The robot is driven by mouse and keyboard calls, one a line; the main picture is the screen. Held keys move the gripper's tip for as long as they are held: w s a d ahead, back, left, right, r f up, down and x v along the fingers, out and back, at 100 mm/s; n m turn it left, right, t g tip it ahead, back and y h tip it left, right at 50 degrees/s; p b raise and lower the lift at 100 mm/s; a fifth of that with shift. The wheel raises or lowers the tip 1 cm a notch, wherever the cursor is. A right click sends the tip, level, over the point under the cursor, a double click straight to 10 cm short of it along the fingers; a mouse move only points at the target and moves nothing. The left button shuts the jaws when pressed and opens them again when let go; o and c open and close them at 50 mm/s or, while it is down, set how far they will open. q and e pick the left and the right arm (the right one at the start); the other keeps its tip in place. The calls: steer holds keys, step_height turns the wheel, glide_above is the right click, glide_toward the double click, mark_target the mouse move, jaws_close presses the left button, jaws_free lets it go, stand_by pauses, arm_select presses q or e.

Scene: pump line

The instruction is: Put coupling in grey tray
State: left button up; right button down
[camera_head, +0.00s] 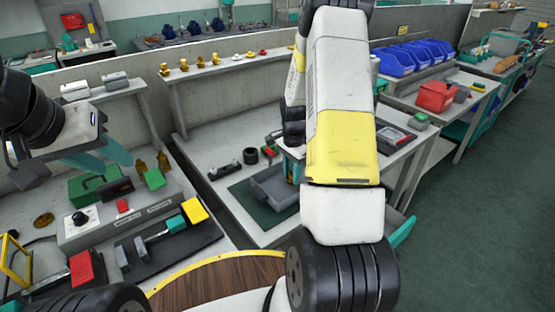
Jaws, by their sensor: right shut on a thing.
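The grey tray (262,190) lies on a dark green mat on the middle bench, partly covered by my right arm. My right gripper (293,156) points down over the tray's right end, its teal fingers only partly showing. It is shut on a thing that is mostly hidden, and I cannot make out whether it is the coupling. No coupling shows clearly elsewhere. My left gripper (117,170) is open and empty above the left bench, with its two teal fingers apart.
A black ring (250,155) and a dark block (225,169) stand left behind the tray. The left bench holds a control box (120,222), a green case (95,186) and a yellow-ended fixture (194,211). A red bin (435,96) stands on the right bench.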

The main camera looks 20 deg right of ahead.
steer(key=c, duration=1)
jaws_free()
steer(key=shift+o, duration=0.2)
steer(key=s+a+r+n+t, duration=0.1)
steer(key=s+a+r+n, duration=0.1)
steer(key=r, duration=0.9)
steer(key=s+a+r+n+t, duration=0.1)
steer(key=s+a+r+n, duration=0.1)
steer(key=r, duration=0.8)
steer(key=s+a+r+n+t, duration=0.1)
steer(key=s+a+r+n, duration=0.2)
steer(key=s, duration=0.3)
steer(key=s+a+r+n+t+y, duration=0.1)
steer(key=s+a+r+n, duration=0.2)
steer(key=s, duration=0.3)
steer(key=s+a+r+n+t+y, duration=0.1)
steer(key=s+a+r+n+t, duration=0.1)
steer(key=s+a+r+n, duration=0.1)
steer(key=s+r+n, duration=0.1)
steer(key=s+r, duration=0.1)
steer(key=s, duration=0.1)
steer(key=shift+s+a+n, duration=0.15)
steer(key=shift+a+n, duration=0.1)
steer(key=shift+n, duration=0.15)
